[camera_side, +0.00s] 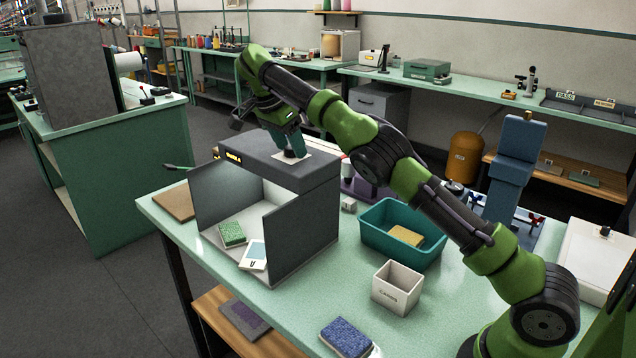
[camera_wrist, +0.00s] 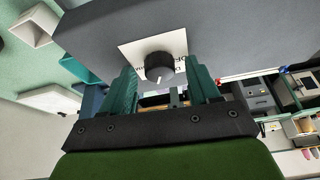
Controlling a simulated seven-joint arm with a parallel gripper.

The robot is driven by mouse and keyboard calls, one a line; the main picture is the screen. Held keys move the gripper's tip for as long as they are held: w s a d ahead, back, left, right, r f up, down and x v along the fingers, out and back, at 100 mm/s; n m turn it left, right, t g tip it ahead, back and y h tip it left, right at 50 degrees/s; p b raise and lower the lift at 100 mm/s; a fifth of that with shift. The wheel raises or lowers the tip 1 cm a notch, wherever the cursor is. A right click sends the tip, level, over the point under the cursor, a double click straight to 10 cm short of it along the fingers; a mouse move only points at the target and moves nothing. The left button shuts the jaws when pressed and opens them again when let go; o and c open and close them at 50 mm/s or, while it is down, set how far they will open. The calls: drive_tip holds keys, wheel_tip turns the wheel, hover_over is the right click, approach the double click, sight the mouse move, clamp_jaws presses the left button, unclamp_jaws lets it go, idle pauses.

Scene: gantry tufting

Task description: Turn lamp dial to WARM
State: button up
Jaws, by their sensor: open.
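The lamp dial (camera_wrist: 158,66) is a round black knob with a pale pointer mark, set on a white plate (camera_wrist: 132,50) on the grey lamp housing. Letters on the plate are only partly readable; one group looks like "OF". In the side view the plate (camera_side: 315,165) lies on top of the housing (camera_side: 318,182) of a grey light booth. My gripper (camera_wrist: 160,76) is open, with one green finger on each side of the dial and gaps visible. In the side view my gripper (camera_side: 291,142) points down at the plate and mostly hides the dial. I cannot tell which setting the pointer is on.
The booth (camera_side: 306,240) holds a green sample (camera_side: 231,234) and a white card (camera_side: 254,256). To its right stand a teal bin (camera_side: 378,235) and a small white box (camera_side: 398,287). A blue sample (camera_side: 346,338) lies at the table's front edge. A small lit label (camera_side: 233,157) shows on the housing.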

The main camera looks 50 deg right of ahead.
drive_tip(key=shift+n, duration=0.3)
